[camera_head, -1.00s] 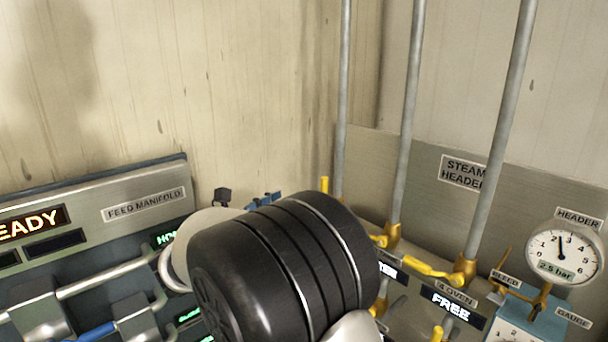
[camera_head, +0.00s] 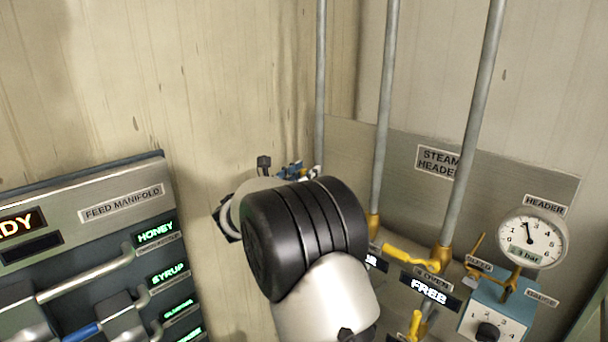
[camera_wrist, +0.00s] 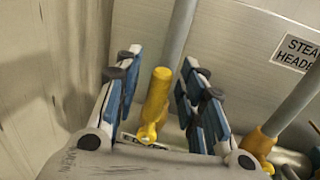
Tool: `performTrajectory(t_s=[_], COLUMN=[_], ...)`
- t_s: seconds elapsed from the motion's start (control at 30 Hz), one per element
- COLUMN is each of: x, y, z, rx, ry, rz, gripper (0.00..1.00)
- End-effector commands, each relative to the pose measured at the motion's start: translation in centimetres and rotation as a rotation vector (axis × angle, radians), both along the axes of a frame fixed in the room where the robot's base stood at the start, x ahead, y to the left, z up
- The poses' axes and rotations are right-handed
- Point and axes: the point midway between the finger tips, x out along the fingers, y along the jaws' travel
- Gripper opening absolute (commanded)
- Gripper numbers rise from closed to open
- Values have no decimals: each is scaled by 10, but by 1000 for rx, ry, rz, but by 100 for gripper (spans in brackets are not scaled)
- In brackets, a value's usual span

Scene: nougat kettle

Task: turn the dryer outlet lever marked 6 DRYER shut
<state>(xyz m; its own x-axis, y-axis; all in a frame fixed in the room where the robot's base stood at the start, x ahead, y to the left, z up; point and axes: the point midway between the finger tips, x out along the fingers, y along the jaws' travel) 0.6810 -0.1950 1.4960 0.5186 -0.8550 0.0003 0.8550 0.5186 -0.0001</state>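In the wrist view a yellow lever (camera_wrist: 157,98) stands roughly upright in front of the leftmost grey pipe (camera_wrist: 180,42). My gripper (camera_wrist: 163,60) is open, with one blue-padded finger on each side of the lever. I see a gap on both sides, and no clear contact. A label (camera_wrist: 143,145) below the lever is mostly covered, so I cannot read 6 DRYER on it. In the head view my gripper (camera_head: 298,171) is beside the foot of the leftmost pipe (camera_head: 320,80), and my wrist hides the lever.
To the right are a yellow lever (camera_head: 410,257) lying sideways over a FREE display (camera_head: 430,291), a lower yellow handle (camera_head: 415,324) and the header gauge (camera_head: 530,238), reading 3 bar. The feed manifold (camera_head: 120,203) is at left. The wall above is clear.

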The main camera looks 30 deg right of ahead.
Motion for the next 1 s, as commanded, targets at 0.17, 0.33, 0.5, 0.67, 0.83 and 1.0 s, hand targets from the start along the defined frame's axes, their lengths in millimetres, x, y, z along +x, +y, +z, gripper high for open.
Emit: performTrajectory(t_s=[0.17, 0.33, 0.5, 0.67, 0.83, 1.0], x=[1, 0, 0, 0, 0, 0], y=[-1, -1, -1, -1, -1, -1], z=[0, 0, 0, 0, 0, 0], rx=[-1, 0, 0, 0, 0, 0], ry=[1, 0, 0, 0, 0, 0], rz=[0, 0, 0, -1, -1, -1], gripper=[37, 32, 20, 10, 0, 0])
